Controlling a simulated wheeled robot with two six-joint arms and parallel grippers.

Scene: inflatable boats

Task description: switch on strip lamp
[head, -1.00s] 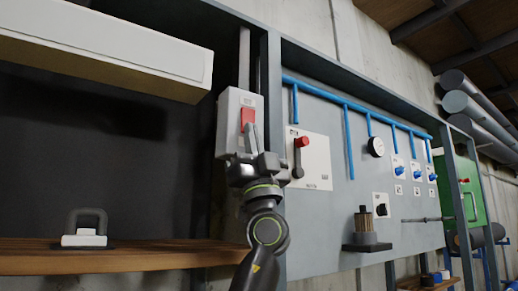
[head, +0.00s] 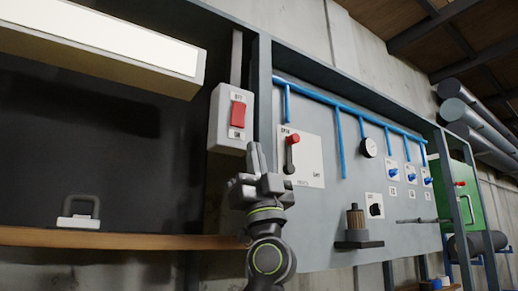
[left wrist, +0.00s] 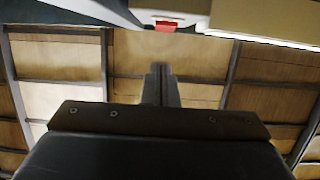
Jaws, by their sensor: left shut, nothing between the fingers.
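The strip lamp (head: 110,33) hangs at the upper left in the head view, its front face bright white. The switch box (head: 222,130), pale grey with a red rocker (head: 238,114), is fixed on the post right of the lamp. Labels sit above and below the rocker. My left gripper (head: 256,152) points up with its fingers shut and empty, just below and right of the box, seemingly apart from it. In the left wrist view the shut fingers (left wrist: 160,75) point toward the red rocker (left wrist: 166,25) at the top. My right gripper is not in view.
A panel right of the post carries a red-knobbed lever (head: 291,140), blue pipes (head: 340,140), a gauge (head: 368,147) and small blue valves (head: 410,175). A wooden shelf (head: 120,240) runs below the lamp, with a padlock-shaped object (head: 79,213) on it.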

